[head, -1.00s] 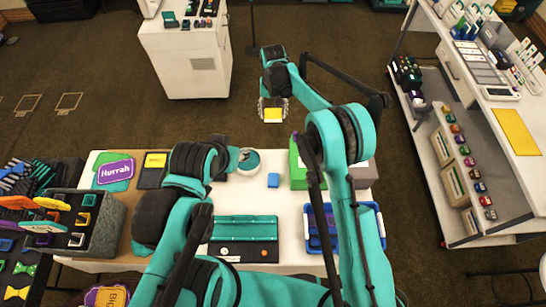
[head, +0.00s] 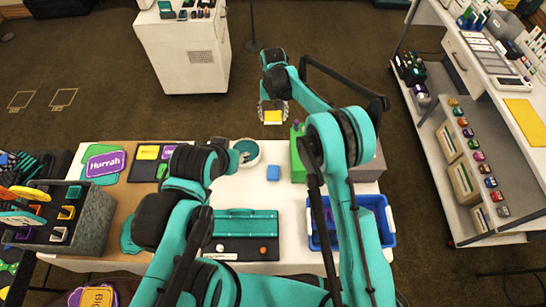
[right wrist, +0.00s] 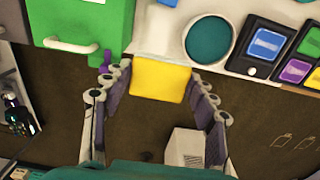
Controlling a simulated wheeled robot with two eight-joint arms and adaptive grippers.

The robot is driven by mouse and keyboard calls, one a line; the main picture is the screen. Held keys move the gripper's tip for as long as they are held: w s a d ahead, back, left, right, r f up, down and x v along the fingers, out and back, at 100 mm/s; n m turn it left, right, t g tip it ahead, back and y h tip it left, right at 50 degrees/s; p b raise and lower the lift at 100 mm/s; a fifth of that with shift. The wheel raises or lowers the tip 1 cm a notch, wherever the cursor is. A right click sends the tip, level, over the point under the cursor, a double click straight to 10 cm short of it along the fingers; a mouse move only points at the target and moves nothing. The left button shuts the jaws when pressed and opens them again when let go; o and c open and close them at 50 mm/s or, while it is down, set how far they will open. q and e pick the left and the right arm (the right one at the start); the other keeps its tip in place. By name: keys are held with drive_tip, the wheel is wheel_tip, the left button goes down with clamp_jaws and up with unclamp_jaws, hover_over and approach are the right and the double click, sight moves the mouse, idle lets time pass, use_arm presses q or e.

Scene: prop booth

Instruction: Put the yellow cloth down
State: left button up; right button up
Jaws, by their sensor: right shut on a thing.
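My right gripper (head: 272,106) is shut on the yellow cloth (head: 271,117) beyond the far edge of the white table (head: 285,215), over the floor in the head view. In the right wrist view, the yellow cloth (right wrist: 158,80) shows as a square patch between the fingers of the right gripper (right wrist: 158,88), overlapping the table edge in the picture. Its height above the floor is hard to tell. My left arm reaches over the table, but its gripper is hidden.
On the table are a green box (head: 298,160), a small blue block (head: 273,173), a round teal-topped tin (head: 246,152), a blue crate (head: 388,228) and a teal case (head: 246,222). Another flat yellow sheet (head: 526,122) lies on the right counter. A white cabinet (head: 181,55) stands beyond.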

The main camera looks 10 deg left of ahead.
drive_tip(key=b, duration=1.1)
approach(273, 152)
wheel_tip(273, 152, down, 6)
drive_tip(key=b, duration=0.3)
drive_tip(key=shift+f, duration=0.1)
drive_tip(key=shift+f, duration=0.15)
drive_tip(key=o, duration=0.9)
drive_tip(key=shift+o, duration=0.2)
